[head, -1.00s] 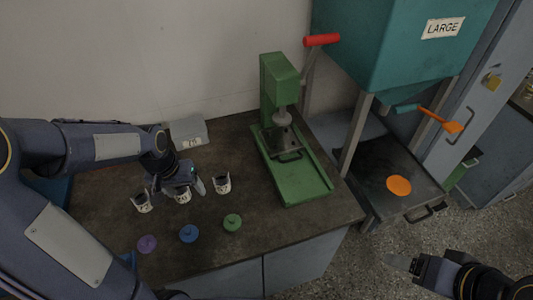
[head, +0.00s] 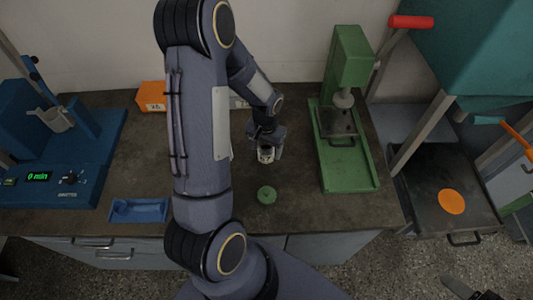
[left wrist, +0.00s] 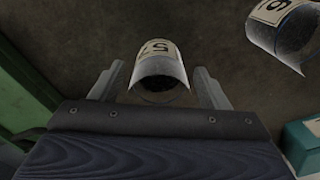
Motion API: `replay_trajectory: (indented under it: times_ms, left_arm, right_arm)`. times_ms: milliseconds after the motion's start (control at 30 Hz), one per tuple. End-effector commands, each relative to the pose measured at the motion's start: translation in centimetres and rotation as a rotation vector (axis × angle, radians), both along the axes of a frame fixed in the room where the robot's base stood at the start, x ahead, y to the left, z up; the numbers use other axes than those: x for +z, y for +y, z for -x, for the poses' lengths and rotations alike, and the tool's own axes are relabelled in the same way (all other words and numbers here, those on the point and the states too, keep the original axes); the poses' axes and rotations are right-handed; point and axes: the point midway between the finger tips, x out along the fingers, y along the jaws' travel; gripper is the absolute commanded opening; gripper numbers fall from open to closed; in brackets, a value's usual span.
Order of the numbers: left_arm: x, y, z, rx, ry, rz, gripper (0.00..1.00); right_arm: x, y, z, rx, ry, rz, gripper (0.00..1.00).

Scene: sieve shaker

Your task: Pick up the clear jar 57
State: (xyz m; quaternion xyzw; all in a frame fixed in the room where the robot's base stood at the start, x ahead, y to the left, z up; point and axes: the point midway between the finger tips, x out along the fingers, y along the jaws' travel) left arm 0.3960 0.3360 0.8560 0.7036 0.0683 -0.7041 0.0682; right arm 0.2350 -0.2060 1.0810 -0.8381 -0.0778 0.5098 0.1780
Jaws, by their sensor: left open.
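The clear jar 57 (left wrist: 160,68) shows in the left wrist view with a pale label reading 57. It stands between the two spread fingers of my left gripper (left wrist: 158,88), with a gap at each side. In the head view the jar (head: 265,155) is upright on the dark bench, directly under my left gripper (head: 267,146), which partly covers it. My left gripper is open. A second labelled jar (left wrist: 284,28) is at the upper right of the left wrist view. Only a bit of my right gripper (head: 465,288) shows at the bottom right edge.
A green lid (head: 267,195) lies in front of the jar. A green press (head: 347,125) stands to the right. A blue machine (head: 50,160), a blue tray (head: 138,210) and an orange box (head: 151,96) are to the left. My left arm hides the middle of the bench.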

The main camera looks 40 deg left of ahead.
Motion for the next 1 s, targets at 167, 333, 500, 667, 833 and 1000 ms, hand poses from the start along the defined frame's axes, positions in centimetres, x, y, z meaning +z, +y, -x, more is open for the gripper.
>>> replay_trajectory:
  times_ms: [167,333,500,667,833,1000]
  left_arm:
    - [-2.6,-0.1,0.0,0.000,0.001,0.001,0.69]
    - [-2.4,-0.1,0.0,0.000,0.000,0.001,0.69]
    - [-2.4,-0.1,0.0,0.000,0.000,0.000,0.52]
    - [-2.4,-0.1,0.0,0.000,0.000,0.000,0.31]
    - [-2.4,-0.1,0.0,0.000,-0.001,0.000,0.20]
    - [-2.3,-0.1,0.0,0.000,-0.001,0.000,0.20]
  right_arm:
    - [-1.9,0.0,0.0,0.000,0.000,0.000,0.71]
    - [-1.6,0.0,0.0,0.000,0.000,0.000,0.71]
    - [-1.6,0.0,0.0,0.000,0.000,0.000,0.71]
    - [-1.6,0.0,0.0,0.000,0.000,0.000,0.71]
    - [-1.6,0.0,0.0,0.000,0.000,0.000,0.71]
    - [-1.5,0.0,0.0,0.000,0.000,0.000,0.71]
